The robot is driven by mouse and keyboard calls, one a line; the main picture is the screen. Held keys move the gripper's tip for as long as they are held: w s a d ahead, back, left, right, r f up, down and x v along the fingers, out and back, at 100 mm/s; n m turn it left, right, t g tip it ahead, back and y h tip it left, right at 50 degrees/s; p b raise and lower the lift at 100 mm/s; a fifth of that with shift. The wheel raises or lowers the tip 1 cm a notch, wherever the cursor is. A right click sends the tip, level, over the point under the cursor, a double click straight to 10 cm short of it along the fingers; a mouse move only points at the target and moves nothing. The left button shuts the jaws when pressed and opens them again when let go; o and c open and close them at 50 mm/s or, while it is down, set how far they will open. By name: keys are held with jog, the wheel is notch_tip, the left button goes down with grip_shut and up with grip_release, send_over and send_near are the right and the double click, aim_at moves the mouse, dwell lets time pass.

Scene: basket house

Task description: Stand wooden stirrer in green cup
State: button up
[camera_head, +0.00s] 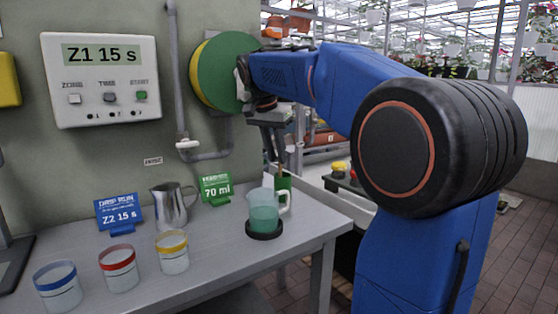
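A green cup (284,182) stands at the back right of the grey bench, partly hidden behind a clear measuring jug. A thin brown stick, which looks like the wooden stirrer (279,172), shows upright at the cup, its lower end hidden by the cup or jug. My gripper (273,156) points down just above the cup and the stick, with its fingertips near the stick's top. The fingers are small and dark here, and I cannot tell whether they grip the stick.
The jug (264,217) of green liquid stands on a black disc in front of the cup. A metal pitcher (173,208), two signs, and blue-, red- and yellow-banded cups stand to the left. A pipe and a green reel (226,72) are on the wall.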

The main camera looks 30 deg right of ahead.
jog(key=s+a, duration=0.4)
jog(key=a, duration=0.6)
jog(key=shift+s+a, duration=0.15)
jog(key=shift+s, duration=0.2)
